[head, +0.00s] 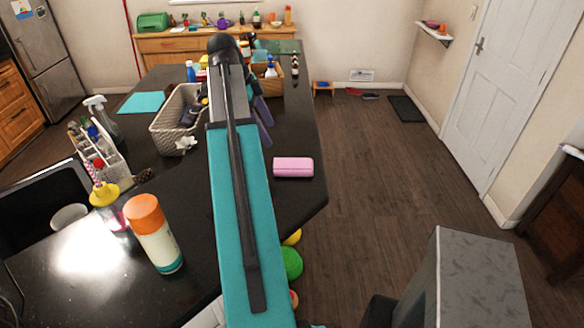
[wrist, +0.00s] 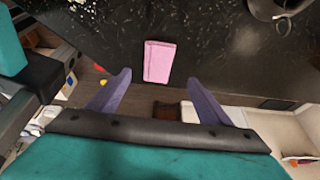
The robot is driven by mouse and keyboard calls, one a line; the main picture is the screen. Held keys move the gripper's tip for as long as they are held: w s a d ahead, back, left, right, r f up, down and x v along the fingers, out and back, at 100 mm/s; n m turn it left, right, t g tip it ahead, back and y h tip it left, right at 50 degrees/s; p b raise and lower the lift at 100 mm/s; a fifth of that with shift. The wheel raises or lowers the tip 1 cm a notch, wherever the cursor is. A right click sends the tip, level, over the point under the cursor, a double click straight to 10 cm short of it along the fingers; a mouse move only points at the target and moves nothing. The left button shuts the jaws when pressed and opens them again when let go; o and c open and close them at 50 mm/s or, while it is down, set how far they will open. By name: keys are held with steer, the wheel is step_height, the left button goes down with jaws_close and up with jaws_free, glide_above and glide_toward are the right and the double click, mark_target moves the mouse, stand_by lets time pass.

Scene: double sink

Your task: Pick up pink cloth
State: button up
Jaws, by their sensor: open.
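The pink cloth (head: 293,167) is a folded, rounded block lying on the dark countertop close to its right edge in the head view. In the wrist view the pink cloth (wrist: 159,62) lies on the counter near its edge, ahead of my fingers and roughly centred between them. My gripper (wrist: 157,80) is open and empty, with its two purple fingers spread apart. In the head view my teal arm hides most of the gripper; purple finger parts (head: 263,120) show to the right of the arm, farther back than the cloth.
A wicker basket (head: 168,128) stands left of my arm, with an orange-capped can (head: 153,235) nearer. A bottle caddy (head: 95,150) and teal sheet (head: 142,102) lie farther left. A wooden crate (head: 270,84) stands behind. The counter around the cloth is clear; open floor (head: 375,170) lies right.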

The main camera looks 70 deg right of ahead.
steer(key=b, duration=0.8)
glide_above(287, 164)
steer(key=w, duration=0.3)
steer(key=shift+s+a+f, duration=0.1)
steer(key=shift+a+f, duration=0.05)
steer(key=shift+f, duration=1.15)
steer(key=shift+s+a+f, duration=0.1)
steer(key=shift+a+f, duration=0.05)
steer(key=shift+f, duration=1.1)
steer(key=shift+s+a+f, duration=0.1)
steer(key=shift+a+f, duration=0.05)
steer(key=shift+f, duration=1.15)
steer(key=shift+p+x, duration=0.65)
steer(key=shift+x, duration=0.5)
steer(key=shift+p+x, duration=0.45)
steer(key=shift+x, duration=1)
steer(key=shift+w, duration=0.1)
steer(key=c, duration=1.1)
steer(key=shift+c, duration=0.2)
steer(key=shift+r, duration=0.15)
